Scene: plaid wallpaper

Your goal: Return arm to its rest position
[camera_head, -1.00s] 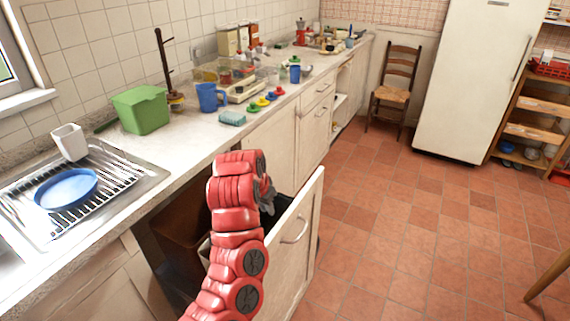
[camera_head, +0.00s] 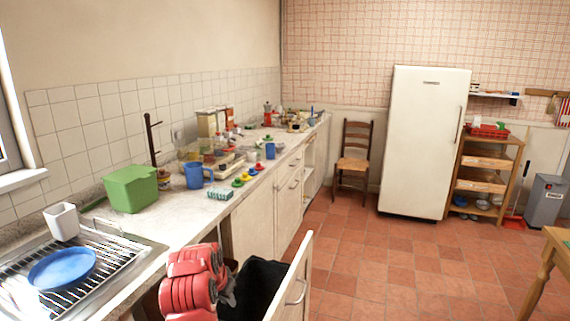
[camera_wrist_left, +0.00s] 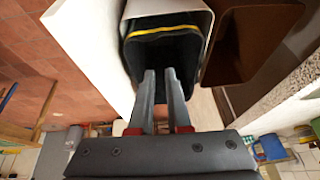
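My left arm shows in red at the bottom of the head view, in front of the open pull-out drawer (camera_head: 293,288). My left gripper (camera_head: 229,287) is dark and partly hidden by the arm, beside the black bin liner (camera_head: 258,285). In the left wrist view my left gripper (camera_wrist_left: 160,74) has two grey fingers, slightly apart with nothing between them. They point at the black liner (camera_wrist_left: 160,55) with a yellow band; contact cannot be told. My right gripper is not in view.
The counter (camera_head: 190,225) runs along the left with a green box (camera_head: 131,189), a blue jug (camera_head: 194,176) and a sink rack with a blue plate (camera_head: 62,269). A brown bin (camera_wrist_left: 250,40) sits beside the lined one. The tiled floor (camera_head: 390,270) is clear.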

